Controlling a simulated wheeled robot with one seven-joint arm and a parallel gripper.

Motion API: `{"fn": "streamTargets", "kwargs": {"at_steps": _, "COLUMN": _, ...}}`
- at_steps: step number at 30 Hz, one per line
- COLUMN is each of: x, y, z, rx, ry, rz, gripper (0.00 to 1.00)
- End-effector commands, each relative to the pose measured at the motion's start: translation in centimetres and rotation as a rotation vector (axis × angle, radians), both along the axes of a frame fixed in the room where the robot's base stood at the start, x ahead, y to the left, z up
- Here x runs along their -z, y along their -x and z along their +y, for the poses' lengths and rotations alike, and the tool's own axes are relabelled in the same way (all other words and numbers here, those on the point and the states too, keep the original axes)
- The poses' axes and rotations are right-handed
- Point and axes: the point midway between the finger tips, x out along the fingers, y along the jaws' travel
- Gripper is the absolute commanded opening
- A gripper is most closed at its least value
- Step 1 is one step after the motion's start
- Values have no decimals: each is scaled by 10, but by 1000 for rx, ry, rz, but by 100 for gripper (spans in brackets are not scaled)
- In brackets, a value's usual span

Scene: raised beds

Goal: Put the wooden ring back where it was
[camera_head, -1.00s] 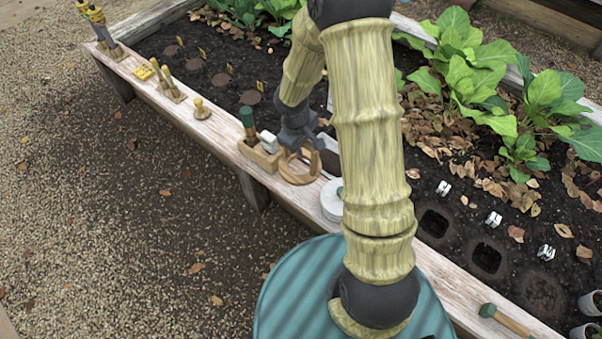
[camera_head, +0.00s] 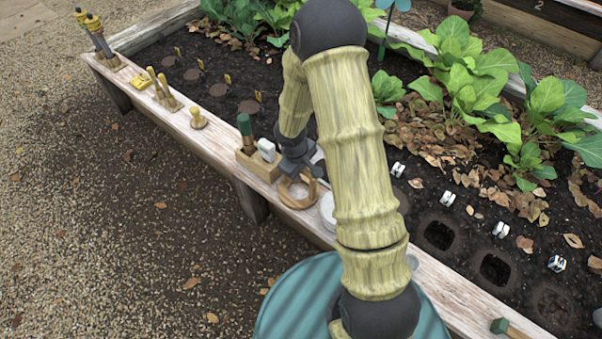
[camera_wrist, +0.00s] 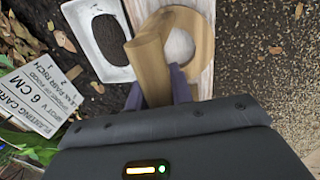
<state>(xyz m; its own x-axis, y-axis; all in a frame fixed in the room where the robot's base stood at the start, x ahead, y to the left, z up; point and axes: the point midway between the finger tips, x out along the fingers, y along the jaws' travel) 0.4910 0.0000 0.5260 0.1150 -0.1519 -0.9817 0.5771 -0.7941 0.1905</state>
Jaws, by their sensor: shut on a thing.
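The wooden ring (camera_head: 286,200) is at the white plank ledge of the raised bed, right of the wooden box. My gripper (camera_head: 299,171) is above it, with its fingers pointing down. In the wrist view the ring (camera_wrist: 207,40) lies beyond the fingertips, with a pale surface visible through its hole. A thick upright wooden part joined to it stands between the two fingers of my gripper (camera_wrist: 160,88), which are shut on it. I cannot tell whether the ring touches the ledge or hangs just above it.
A wooden box (camera_head: 262,168) with a green-handled tool stands close left of the ring. A white round thing (camera_head: 328,210) is close on the right, partly behind my arm. A white tray with a dark oval (camera_wrist: 88,40) and a planting card (camera_wrist: 38,105) lie beside the fingers.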

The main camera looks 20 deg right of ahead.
Motion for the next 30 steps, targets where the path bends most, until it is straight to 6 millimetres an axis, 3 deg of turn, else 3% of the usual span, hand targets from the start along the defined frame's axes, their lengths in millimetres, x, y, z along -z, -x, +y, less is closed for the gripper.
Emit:
{"fn": "streamTargets", "kwargs": {"at_steps": 10, "x": 3, "y": 0, "z": 0, "rx": 0, "ry": 0, "rz": -1, "gripper": 0}}
{"fn": "streamTargets", "kwargs": {"at_steps": 11, "x": 1, "y": 0, "z": 0, "rx": 0, "ry": 1, "rz": -1, "gripper": 28}}
{"fn": "streamTargets", "kwargs": {"at_steps": 13, "x": 1, "y": 0, "z": 0, "rx": 0, "ry": 1, "rz": -1, "gripper": 42}}
{"fn": "streamTargets", "kwargs": {"at_steps": 14, "x": 1, "y": 0, "z": 0, "rx": 0, "ry": 1, "rz": -1, "gripper": 44}}
{"fn": "streamTargets", "kwargs": {"at_steps": 25, "x": -3, "y": 0, "z": 0, "rx": 0, "ry": 0, "rz": 0, "gripper": 44}}
{"fn": "streamTargets", "kwargs": {"at_steps": 30, "x": -25, "y": 1, "z": 3, "rx": 1, "ry": 0, "rz": -3, "gripper": 44}}
